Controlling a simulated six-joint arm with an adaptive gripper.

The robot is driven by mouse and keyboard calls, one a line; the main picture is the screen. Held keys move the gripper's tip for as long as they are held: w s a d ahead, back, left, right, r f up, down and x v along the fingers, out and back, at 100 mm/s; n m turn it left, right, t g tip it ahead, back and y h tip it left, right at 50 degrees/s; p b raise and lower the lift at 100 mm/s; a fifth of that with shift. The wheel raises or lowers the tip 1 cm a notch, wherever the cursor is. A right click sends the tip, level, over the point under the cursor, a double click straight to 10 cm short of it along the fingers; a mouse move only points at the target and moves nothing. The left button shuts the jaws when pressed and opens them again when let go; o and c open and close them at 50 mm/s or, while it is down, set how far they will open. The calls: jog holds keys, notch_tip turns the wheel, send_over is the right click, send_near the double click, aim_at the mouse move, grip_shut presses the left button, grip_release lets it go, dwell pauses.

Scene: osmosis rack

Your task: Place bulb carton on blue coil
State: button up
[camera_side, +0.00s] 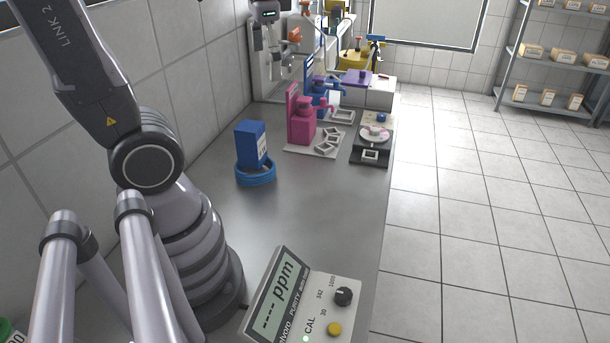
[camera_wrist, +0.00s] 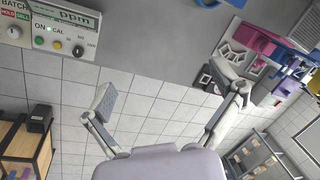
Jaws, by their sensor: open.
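The bulb carton, a blue box with a white label (camera_side: 251,143), stands roughly upright at the blue coil (camera_side: 256,178), a ring lying flat on the grey bench. The carton's lower end meets the coil's top; I cannot tell whether it rests on the rim or sits down inside the ring. Neither shows clearly in the wrist view. My gripper (camera_wrist: 172,92) is open and empty in the wrist view, its two fingers spread wide. I do not make it out in the side view.
A ppm meter (camera_side: 300,300) sits at the bench's near end. Beyond the carton are a pink pump-like unit (camera_side: 303,122), a blue one (camera_side: 322,92) and a dark scale-like stand (camera_side: 370,155). Bare bench lies between carton and meter. Shelves (camera_side: 560,65) stand across the floor.

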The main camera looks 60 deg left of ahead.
jog(key=s+d+r+n+t+h, duration=0.1)
jog(key=s+d+t+h, duration=0.1)
jog(key=s+d+t, duration=0.2)
jog(key=shift+s+d+r+t, duration=0.15)
jog(key=shift+s+r+t, duration=0.1)
jog(key=shift+s+t, duration=0.4)
jog(key=shift+s, duration=0.15)
dwell(0.6)
